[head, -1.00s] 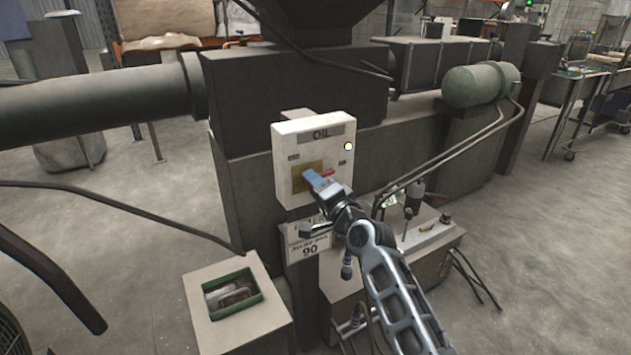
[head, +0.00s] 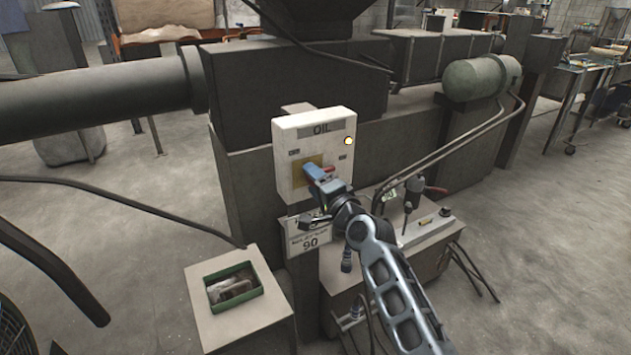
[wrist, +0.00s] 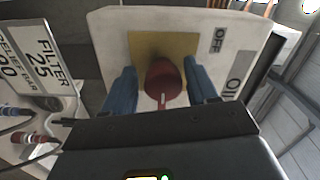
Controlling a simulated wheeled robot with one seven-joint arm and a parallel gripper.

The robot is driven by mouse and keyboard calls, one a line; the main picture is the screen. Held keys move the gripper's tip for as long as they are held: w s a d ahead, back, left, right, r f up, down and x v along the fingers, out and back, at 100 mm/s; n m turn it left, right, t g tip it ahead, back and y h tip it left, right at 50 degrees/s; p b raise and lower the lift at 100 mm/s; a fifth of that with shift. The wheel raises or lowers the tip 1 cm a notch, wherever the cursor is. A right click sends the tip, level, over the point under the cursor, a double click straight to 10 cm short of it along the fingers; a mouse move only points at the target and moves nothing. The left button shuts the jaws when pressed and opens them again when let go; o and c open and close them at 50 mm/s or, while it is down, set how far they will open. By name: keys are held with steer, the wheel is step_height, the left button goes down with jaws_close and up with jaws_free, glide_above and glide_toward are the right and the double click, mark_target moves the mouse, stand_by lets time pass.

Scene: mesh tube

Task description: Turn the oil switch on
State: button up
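The oil switch box (head: 342,158) is a white box labelled OIL, mounted on the dark machine in the head view. Its face also shows in the wrist view (wrist: 108,28), turned, with an OFF label (wrist: 217,40) beside a yellow plate (wrist: 150,43). A red switch handle (wrist: 165,80) sticks out from the plate toward me. My gripper (wrist: 162,88) has its two blue fingers apart, one on each side of the handle. Small gaps seem to show between fingers and handle. In the head view my gripper (head: 318,178) partly hides the handle and plate.
A sign reading 90 (head: 308,240) hangs below the box; the wrist view shows its FILTER 25 text. A pedestal with a green-rimmed tray (head: 233,290) stands at lower left. A control bench with levers (head: 415,228) is right of my arm. Hoses (head: 455,160) run behind.

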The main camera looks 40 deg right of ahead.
steer(key=shift+o, duration=0.7)
steer(key=v, duration=0.7)
steer(key=shift+s+b, duration=0.3)
steer(key=shift+s, duration=0.1)
steer(key=shift+a+r, duration=0.1)
steer(key=s+a+f+n+g+y, duration=0.1)
steer(key=s+a+f+n, duration=0.3)
steer(key=s+a, duration=0.45)
steer(key=s+a+f+n+g+y, duration=0.1)
steer(key=s+a+f+n, duration=0.35)
steer(key=s, duration=0.65)
steer(key=s+a+r+n+y, duration=0.1)
steer(key=s+a+r+n, duration=0.3)
steer(key=s, duration=0.5)
steer(key=s+a+r+n+y, duration=0.2)
steer(key=s+a+r+n, duration=0.2)
steer(key=s, duration=0.6)
steer(key=shift+a+r+n+g, duration=0.3)
steer(key=shift+a+n, duration=0.6)
steer(key=shift+n, duration=0.25)
